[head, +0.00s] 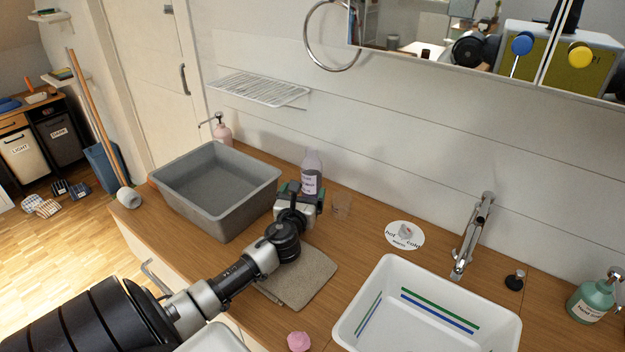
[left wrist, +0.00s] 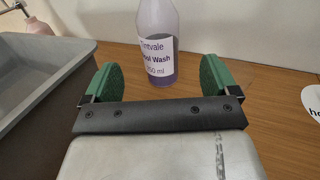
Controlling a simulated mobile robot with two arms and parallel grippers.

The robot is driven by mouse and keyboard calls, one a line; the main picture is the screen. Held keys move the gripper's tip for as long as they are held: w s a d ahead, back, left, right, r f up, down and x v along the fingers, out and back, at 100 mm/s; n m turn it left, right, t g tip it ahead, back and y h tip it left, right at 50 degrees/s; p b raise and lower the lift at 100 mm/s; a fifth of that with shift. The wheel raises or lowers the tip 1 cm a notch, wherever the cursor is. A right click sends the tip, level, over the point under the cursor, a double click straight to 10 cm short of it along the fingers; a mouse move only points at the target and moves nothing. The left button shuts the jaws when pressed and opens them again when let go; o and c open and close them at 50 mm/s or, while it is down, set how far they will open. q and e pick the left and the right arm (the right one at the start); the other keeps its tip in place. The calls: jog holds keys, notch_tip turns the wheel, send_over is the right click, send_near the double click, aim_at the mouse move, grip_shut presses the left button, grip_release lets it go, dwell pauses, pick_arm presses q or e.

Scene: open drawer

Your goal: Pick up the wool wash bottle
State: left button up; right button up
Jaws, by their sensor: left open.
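The wool wash bottle (head: 312,170) stands upright on the wooden counter near the wall, a clear bottle with purple liquid and a white label. In the left wrist view the bottle (left wrist: 156,30) is straight ahead, with its top out of frame. My left gripper (head: 303,189) is open right in front of the bottle and hides its lower part in the head view. In the left wrist view its green-padded fingers (left wrist: 160,76) are spread to either side of the bottle's line, with a gap on both sides. The bottle is not gripped. My right gripper is not in view.
A grey basin (head: 215,190) stands left of my gripper, and a clear glass (head: 342,206) right of it. A white sink (head: 430,315) and tap (head: 472,235) are at right; a wire rack (head: 258,88) hangs above.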

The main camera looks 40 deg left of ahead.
aim_at(309, 176)
pick_arm(q)
jog(key=shift+x, duration=4.4)
jog(key=shift+s+r, duration=0.1)
jog(key=c, duration=1.2)
